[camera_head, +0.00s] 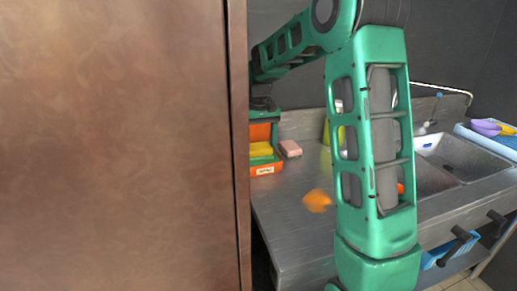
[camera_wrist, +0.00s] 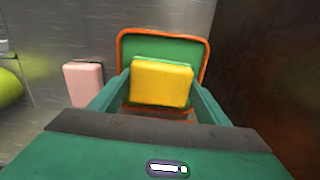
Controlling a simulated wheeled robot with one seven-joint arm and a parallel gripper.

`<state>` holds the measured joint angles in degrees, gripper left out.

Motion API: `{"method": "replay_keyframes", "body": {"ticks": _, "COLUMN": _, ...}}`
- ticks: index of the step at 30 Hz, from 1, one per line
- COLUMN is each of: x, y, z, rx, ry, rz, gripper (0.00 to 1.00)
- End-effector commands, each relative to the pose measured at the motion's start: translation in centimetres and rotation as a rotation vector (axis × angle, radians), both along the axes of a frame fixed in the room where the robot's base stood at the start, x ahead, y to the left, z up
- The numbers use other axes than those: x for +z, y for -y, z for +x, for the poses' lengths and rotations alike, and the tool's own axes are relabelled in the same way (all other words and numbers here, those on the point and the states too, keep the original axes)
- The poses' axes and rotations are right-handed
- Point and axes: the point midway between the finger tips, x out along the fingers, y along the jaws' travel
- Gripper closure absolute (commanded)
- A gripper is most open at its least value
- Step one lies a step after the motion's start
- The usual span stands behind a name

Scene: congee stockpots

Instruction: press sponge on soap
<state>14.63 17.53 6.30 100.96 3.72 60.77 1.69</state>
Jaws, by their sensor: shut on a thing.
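A yellow sponge (camera_wrist: 161,84) with a thin green layer at its far edge is held between the fingers of my gripper (camera_wrist: 160,92). The sponge is over or in the orange-rimmed green holder (camera_wrist: 204,52); I cannot tell whether it touches its floor. In the head view the yellow sponge (camera_head: 261,149) shows at the orange and green holder (camera_head: 266,169). A pink block, which looks like the soap (camera_head: 290,148), lies on the steel counter just right of the holder. In the wrist view the pink soap (camera_wrist: 84,84) is left of my gripper, apart from it.
A large brown panel (camera_head: 120,145) fills the left of the head view and cuts off part of the holder. An orange item (camera_head: 318,201) lies on the counter (camera_head: 290,215). A sink (camera_head: 450,160) is at right. A yellow-green object (camera_wrist: 10,88) stands left of the soap.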

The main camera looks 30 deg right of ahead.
Motion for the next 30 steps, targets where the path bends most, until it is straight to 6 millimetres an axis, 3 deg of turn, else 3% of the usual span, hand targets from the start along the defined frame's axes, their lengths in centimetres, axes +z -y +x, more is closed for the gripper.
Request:
{"method": "replay_keyframes", "body": {"ticks": 17, "x": -0.2, "y": 0.0, "z": -0.1, "rx": 0.0, "ry": -0.004, "rz": 0.001, "gripper": 0.48}}
{"method": "replay_keyframes", "body": {"ticks": 30, "x": 2.7, "y": 0.0, "z": 0.0, "rx": 0.0, "ry": -0.001, "rz": 0.0, "gripper": 0.48}}
